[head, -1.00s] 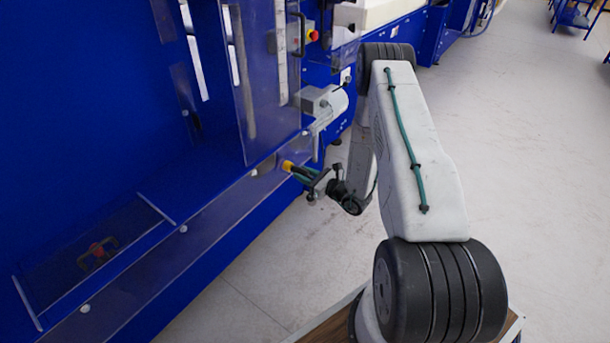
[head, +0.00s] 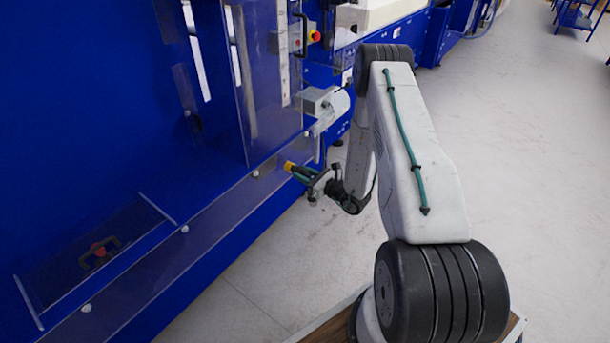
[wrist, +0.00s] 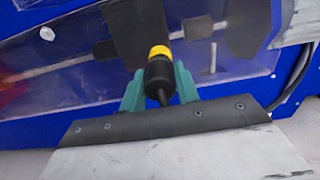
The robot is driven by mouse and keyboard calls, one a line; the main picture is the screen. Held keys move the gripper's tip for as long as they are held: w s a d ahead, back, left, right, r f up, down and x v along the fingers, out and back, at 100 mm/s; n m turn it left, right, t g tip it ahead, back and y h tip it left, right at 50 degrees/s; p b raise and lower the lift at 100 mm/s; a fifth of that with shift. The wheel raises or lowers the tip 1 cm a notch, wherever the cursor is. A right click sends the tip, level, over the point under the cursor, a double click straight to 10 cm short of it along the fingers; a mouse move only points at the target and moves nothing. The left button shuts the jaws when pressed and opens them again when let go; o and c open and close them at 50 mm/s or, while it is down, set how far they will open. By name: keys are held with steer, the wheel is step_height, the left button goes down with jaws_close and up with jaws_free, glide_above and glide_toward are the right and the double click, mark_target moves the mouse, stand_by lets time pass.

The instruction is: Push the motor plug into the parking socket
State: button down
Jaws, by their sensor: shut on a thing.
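The motor plug (wrist: 160,72) is a black body with a yellow band near its far end and a dark cable at its near end. My gripper (wrist: 159,88) is shut on it, with one green finger on each side. In the wrist view the plug points away from me, and its far end overlaps a dark block on the blue machine. I cannot tell whether they touch. In the head view my gripper (head: 304,175) is at the machine's front edge, with the yellow end (head: 289,166) toward the blue face. I cannot make out the parking socket; the plug may hide it.
A grey motor (head: 325,103) sits on the blue machine (head: 215,235) just above my gripper. A clear panel (wrist: 70,75) with a rod behind it lies close around the plug in the wrist view. The pale floor (head: 535,150) at right is open.

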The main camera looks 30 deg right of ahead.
mark_target(307, 175)
steer(key=shift+w+a, duration=0.2)
steer(key=shift+w, duration=0.35)
steer(key=c, duration=0.9)
jaws_free()
steer(key=shift+c, duration=0.2)
steer(key=shift+v, duration=2.95)
